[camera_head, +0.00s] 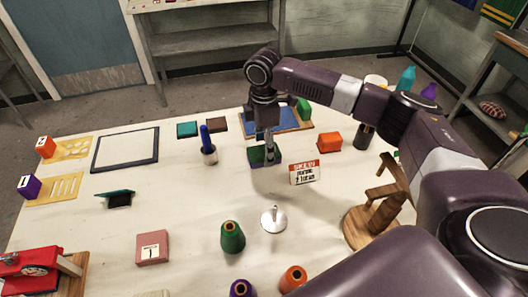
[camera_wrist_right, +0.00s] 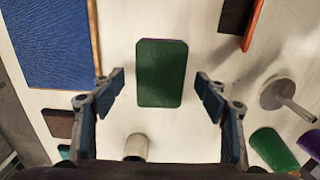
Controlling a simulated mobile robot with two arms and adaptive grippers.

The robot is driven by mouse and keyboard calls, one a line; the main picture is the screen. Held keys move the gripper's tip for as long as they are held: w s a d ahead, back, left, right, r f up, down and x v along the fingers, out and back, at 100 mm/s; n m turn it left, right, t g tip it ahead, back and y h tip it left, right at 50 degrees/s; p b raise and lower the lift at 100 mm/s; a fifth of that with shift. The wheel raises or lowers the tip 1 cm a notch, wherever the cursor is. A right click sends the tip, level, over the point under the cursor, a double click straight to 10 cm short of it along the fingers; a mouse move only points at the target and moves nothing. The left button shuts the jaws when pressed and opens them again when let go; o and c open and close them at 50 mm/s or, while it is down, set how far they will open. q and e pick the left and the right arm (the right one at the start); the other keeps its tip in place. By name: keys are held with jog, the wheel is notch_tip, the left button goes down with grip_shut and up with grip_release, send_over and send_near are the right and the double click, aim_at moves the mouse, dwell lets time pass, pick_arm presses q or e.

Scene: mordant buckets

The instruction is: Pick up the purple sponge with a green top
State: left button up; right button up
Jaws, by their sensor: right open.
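The green-topped sponge (camera_head: 256,156) lies on the white table below my right gripper (camera_head: 268,150). In the right wrist view the sponge (camera_wrist_right: 162,72) shows its green top, with a thin purple edge at its far end. My right gripper (camera_wrist_right: 160,78) is open, with one finger on each side of the sponge in that picture. The fingers look apart from it; how high they are above it I cannot tell. In the head view the gripper partly hides the sponge. My left gripper is in neither view.
A sign card (camera_head: 304,172) stands right of the sponge, and an orange block (camera_head: 329,141) lies beyond it. A cup with a blue item (camera_head: 208,150) stands to the left. A blue tray (camera_head: 289,117) lies behind. A wooden stand (camera_head: 378,218) is at the right.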

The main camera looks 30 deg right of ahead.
jog(key=shift+f, duration=0.3)
jog(key=c, duration=0.8)
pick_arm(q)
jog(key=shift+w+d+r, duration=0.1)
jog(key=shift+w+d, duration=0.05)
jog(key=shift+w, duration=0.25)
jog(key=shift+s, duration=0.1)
pick_arm(e)
jog(key=shift+r, duration=0.45)
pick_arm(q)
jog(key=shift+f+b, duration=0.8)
pick_arm(e)
notch_tip(320, 180, up, 19)
jog(key=shift+o, duration=0.5)
